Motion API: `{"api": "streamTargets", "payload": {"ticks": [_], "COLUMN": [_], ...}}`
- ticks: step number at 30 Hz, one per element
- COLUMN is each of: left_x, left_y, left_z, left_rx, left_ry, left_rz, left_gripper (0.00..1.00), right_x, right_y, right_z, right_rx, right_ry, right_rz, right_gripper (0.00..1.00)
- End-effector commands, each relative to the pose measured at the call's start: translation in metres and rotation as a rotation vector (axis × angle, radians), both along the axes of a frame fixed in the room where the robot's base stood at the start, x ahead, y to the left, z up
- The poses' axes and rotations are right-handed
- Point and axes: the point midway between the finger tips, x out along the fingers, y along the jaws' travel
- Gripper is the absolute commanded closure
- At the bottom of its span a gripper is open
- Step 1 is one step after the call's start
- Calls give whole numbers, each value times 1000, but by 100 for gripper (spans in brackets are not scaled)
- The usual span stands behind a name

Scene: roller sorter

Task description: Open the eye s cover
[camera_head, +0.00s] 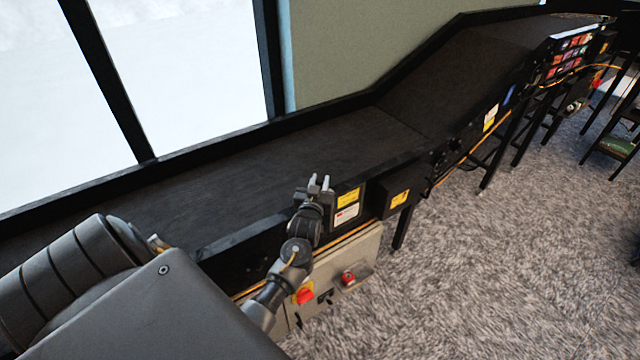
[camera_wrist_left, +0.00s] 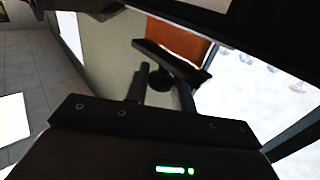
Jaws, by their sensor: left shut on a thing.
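My left gripper (camera_head: 319,183) is at the near edge of the black conveyor, its two pale fingertips pointing up beside a yellow-and-white label. In the left wrist view its fingers (camera_wrist_left: 160,82) are close about a small dark rounded part (camera_wrist_left: 158,80), and the gripper is shut on it. This part sits below a dark bar with an orange panel (camera_wrist_left: 173,40) behind it. I cannot tell for sure whether the dark part is the eye's cover. In the head view the held part is too small to make out. My right gripper is in neither view.
The black conveyor (camera_head: 240,185) runs from lower left to upper right, sloping up past the middle. A grey control box (camera_head: 350,265) with a red knob (camera_head: 304,296) and a red button (camera_head: 348,278) hangs below its side.

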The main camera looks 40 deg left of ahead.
Motion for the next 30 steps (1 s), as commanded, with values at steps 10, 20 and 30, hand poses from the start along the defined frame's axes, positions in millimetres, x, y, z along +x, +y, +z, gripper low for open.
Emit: {"api": "streamTargets", "payload": {"ticks": [10, 20, 30], "left_x": [0, 1, 1], "left_y": [0, 1, 0], "left_z": [87, 93, 92], "left_rx": [-1, 1, 1], "left_ry": [0, -5, -3], "left_rz": [1, 1, 0], "left_gripper": [100, 100, 56], "right_x": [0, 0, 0], "right_y": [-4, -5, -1], "right_z": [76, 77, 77], "right_rx": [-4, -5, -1], "right_ry": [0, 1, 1], "right_rz": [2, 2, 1], "right_gripper": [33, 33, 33]}}
